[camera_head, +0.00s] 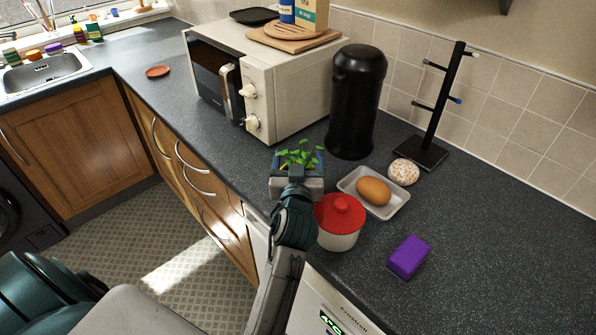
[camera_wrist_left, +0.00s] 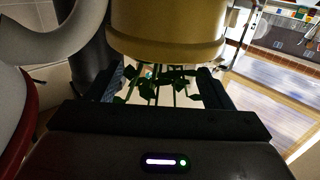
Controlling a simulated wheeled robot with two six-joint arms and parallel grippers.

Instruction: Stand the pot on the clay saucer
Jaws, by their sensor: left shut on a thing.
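The clay saucer (camera_head: 158,71), a small flat reddish disc, lies bare on the counter left of the microwave in the head view. My left gripper (camera_head: 298,170) is shut on the potted plant, whose green leaves (camera_head: 299,154) rise above the fingers near the counter's front edge. The pot body is mostly hidden behind the gripper there. In the left wrist view, a yellow-tan rounded body (camera_wrist_left: 165,32), apparently the pot, fills the top, with stems between the fingers (camera_wrist_left: 160,84). I cannot tell whether the pot touches the counter. My right gripper is not in view.
A red-lidded pot (camera_head: 340,220), a white tray (camera_head: 390,208) with a brown egg, and a purple block (camera_head: 408,257) stand close right. A black canister (camera_head: 356,100) and the microwave (camera_head: 270,90) are behind. Counter around the saucer is clear.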

